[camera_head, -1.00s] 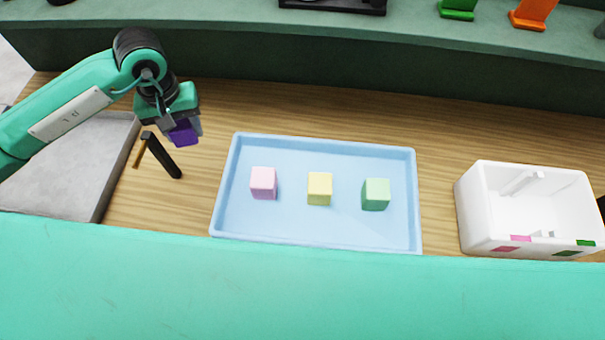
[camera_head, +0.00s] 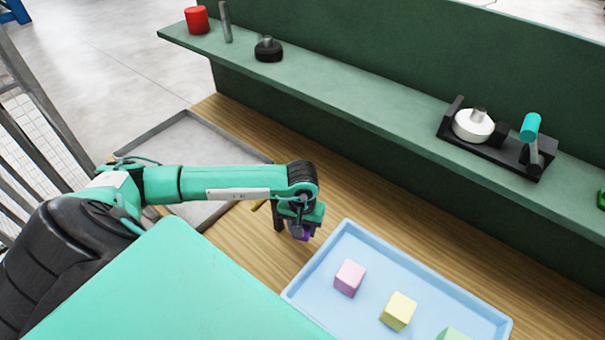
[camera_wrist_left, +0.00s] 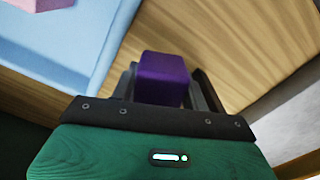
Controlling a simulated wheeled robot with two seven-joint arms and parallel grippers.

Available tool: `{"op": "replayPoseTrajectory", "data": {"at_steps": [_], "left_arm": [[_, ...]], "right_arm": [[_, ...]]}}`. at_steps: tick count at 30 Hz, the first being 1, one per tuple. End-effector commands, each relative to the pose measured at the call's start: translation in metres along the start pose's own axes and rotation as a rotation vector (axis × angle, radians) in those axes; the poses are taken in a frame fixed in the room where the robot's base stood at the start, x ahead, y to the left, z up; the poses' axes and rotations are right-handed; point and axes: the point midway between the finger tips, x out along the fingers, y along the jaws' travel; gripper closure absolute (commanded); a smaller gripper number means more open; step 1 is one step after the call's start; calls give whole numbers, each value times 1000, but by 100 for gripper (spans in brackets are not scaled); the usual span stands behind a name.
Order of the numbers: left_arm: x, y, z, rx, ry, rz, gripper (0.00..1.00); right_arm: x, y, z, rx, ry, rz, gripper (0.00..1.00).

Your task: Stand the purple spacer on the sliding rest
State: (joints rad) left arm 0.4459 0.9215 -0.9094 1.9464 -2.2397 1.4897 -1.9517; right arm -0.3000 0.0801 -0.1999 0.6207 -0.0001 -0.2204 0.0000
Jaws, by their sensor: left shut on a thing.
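The purple spacer (camera_head: 301,235) shows as a small purple patch under my left gripper (camera_head: 299,231) in the head view. In the left wrist view the spacer (camera_wrist_left: 163,77) is a purple block between the dark fingers of my left gripper (camera_wrist_left: 164,88), which is shut on it. It is held over the wood, beside the blue tray. I cannot tell for certain which thing is the sliding rest. A black stand (camera_head: 498,151) with a white round part and a teal-topped lever sits on the green shelf. My right gripper is not in view.
The blue tray (camera_head: 335,242) holds pink (camera_head: 350,277), yellow (camera_head: 398,311) and green (camera_head: 454,334) blocks. A grey tray (camera_head: 190,140) lies left. The shelf (camera_head: 345,110) has free room left of the black stand.

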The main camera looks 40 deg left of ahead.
Motion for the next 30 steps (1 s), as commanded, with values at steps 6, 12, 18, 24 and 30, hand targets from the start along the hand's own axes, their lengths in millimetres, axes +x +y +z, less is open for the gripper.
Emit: {"op": "replayPoseTrajectory", "data": {"at_steps": [6,12,18,24,30], "left_arm": [[28,0,0,0,0,0,79],[50,0,1,-2,-3,0,79],[68,0,0,0,1,1,79],[69,0,0,0,1,1,79],[72,0,0,1,1,0,51]], "right_arm": [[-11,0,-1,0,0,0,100],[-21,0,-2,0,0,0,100],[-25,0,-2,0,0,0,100],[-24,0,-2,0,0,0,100],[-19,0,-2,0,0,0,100]]}}
